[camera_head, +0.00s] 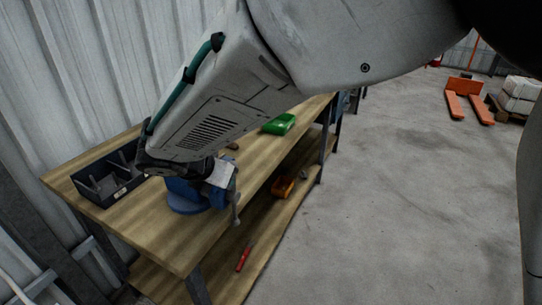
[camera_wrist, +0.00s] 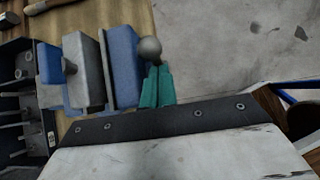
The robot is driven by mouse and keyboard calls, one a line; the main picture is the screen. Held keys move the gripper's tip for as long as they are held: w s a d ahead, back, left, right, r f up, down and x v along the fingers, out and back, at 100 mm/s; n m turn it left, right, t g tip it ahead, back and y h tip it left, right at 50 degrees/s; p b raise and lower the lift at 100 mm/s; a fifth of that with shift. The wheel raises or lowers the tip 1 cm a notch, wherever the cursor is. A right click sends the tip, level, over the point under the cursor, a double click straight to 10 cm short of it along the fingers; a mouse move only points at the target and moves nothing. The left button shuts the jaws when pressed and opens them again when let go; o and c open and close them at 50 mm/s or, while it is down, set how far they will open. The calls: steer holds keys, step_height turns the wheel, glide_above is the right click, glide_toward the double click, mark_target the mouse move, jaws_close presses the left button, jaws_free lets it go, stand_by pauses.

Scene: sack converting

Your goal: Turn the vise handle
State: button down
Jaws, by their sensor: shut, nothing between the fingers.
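The blue vise (camera_head: 185,198) is mounted on the wooden workbench, partly hidden behind my arm in the head view. Its handle (camera_head: 236,208) hangs at the bench's front edge, tilted slightly from vertical. In the wrist view the blue and grey vise body (camera_wrist: 88,70) is at left, and the handle's round grey ball end (camera_wrist: 150,48) shows just beyond my fingertips. My gripper (camera_wrist: 157,70) has teal fingers, closed together and empty, beside or touching the ball; I cannot tell which. The rest of the handle is hidden in the wrist view.
A black divided bin (camera_head: 105,178) stands on the bench left of the vise, and a green box (camera_head: 279,124) lies farther along. The lower shelf holds an orange bin (camera_head: 283,187) and a red-handled tool (camera_head: 243,259).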

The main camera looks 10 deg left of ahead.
mark_target(236, 191)
steer(key=g, duration=0.1)
steer(key=w+g, duration=0.1)
steer(key=w+d+g+y, duration=0.1)
steer(key=shift+w+r, duration=0.25)
steer(key=shift+w+d, duration=0.1)
steer(key=shift+w, duration=0.25)
steer(key=shift+w, duration=0.1)
stand_by(0.3)
